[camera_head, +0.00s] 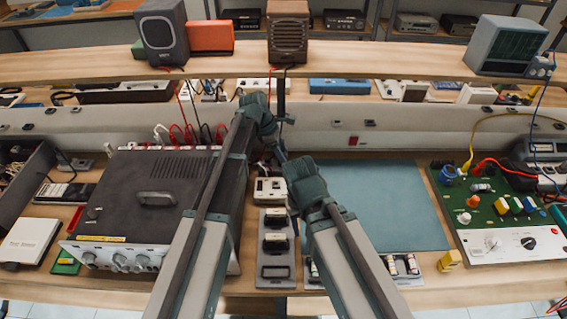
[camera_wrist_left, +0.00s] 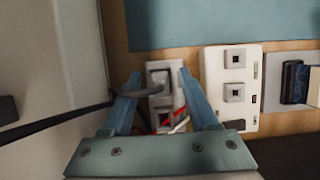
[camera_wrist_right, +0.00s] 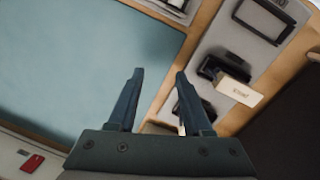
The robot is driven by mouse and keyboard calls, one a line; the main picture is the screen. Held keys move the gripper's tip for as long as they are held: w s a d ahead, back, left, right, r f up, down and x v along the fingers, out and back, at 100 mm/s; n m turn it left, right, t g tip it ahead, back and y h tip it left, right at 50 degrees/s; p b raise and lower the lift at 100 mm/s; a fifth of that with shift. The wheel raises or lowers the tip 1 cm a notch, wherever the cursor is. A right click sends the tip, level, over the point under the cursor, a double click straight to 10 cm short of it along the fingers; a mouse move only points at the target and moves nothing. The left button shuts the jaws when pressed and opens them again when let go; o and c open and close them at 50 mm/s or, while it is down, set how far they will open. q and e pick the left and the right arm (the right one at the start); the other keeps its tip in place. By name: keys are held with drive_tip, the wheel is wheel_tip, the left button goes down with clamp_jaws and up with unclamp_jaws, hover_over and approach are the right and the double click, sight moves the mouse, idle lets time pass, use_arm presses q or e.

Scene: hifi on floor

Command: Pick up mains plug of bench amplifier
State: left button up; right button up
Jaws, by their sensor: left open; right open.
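The bench amplifier (camera_head: 165,190) is a big dark box with a grey knobbed front, at left in the head view. In the left wrist view, a small grey block that looks like its mains plug (camera_wrist_left: 158,78) sits on a pale socket strip (camera_wrist_left: 162,98). A dark cable (camera_wrist_left: 70,120) runs to it from the left, passing my left gripper's finger. My left gripper (camera_wrist_left: 160,75) is open, its fingertips either side of the plug with gaps. In the head view the plug is hidden behind my arms. My right gripper (camera_wrist_right: 153,72) is open and empty near the mat's edge.
A white two-socket box (camera_wrist_left: 232,88) stands close to the strip. A teal mat (camera_head: 380,205) lies right of my arms. Grey stands (camera_head: 277,265) are in front, and a green circuit board (camera_head: 495,205) is far right. A back rail (camera_head: 330,140) closes the bench.

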use_arm(q)
drive_tip(key=shift+r, duration=0.1)
drive_tip(key=shift+c, duration=0.2)
clamp_jaws()
drive_tip(key=shift+r, duration=0.1)
use_arm(e)
drive_tip(key=shift+r, duration=0.15)
use_arm(q)
drive_tip(key=shift+r+p, duration=0.5)
drive_tip(key=shift+p, duration=0.2)
use_arm(e)
drive_tip(key=shift+r, duration=0.55)
use_arm(q)
wheel_tip(320, 180, up, 3)
drive_tip(key=p, duration=0.3)
drive_tip(key=s+a, duration=0.2)
drive_tip(key=s, duration=0.2)
drive_tip(key=s+a, duration=0.3)
drive_tip(key=s, duration=0.2)
drive_tip(key=s+a, duration=0.2)
drive_tip(key=s, duration=0.3)
drive_tip(key=shift+s+a+r+p, duration=0.15)
drive_tip(key=shift+r+p, duration=0.2)
drive_tip(key=shift+r, duration=0.05)
use_arm(e)
wheel_tip(320, 180, up, 4)
drive_tip(key=shift+f, duration=0.15)
